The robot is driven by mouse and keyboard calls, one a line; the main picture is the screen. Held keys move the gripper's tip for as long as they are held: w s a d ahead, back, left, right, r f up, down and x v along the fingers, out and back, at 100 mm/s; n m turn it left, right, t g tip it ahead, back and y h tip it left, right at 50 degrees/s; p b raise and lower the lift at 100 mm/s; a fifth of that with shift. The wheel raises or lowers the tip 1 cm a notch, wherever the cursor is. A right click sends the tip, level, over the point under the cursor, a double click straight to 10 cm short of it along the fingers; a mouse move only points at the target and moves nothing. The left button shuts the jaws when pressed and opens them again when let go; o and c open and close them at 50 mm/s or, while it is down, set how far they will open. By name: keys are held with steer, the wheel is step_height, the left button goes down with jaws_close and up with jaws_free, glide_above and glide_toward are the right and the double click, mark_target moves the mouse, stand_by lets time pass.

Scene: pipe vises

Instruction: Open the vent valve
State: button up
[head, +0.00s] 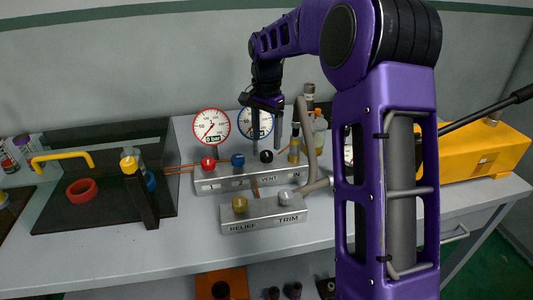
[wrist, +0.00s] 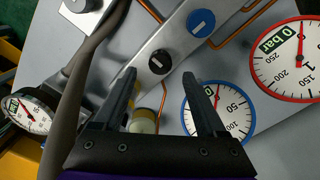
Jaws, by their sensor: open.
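The vent valve appears to be the black round knob (head: 267,156) above the VENT lettering on the grey manifold block (head: 225,184). In the wrist view the black knob (wrist: 160,61) shows a pale bar mark across its face. My gripper (head: 267,146) hangs pointing down over the black knob, its two fingers apart and empty. In the wrist view my gripper (wrist: 159,78) has its fingertips to either side below the knob; I cannot tell whether they touch it.
A blue knob (head: 238,160) and a red knob (head: 208,163) sit left of the black one. Red-rimmed (head: 211,126) and blue-rimmed (head: 246,131) gauges stand behind. A grey hose (head: 307,140) rises close on the right. A RELIEF and TRIM block (head: 262,218) sits in front.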

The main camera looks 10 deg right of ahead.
mark_target(267, 153)
step_height(267, 153, down, 5)
steer(key=shift+b, duration=0.3)
jaws_close()
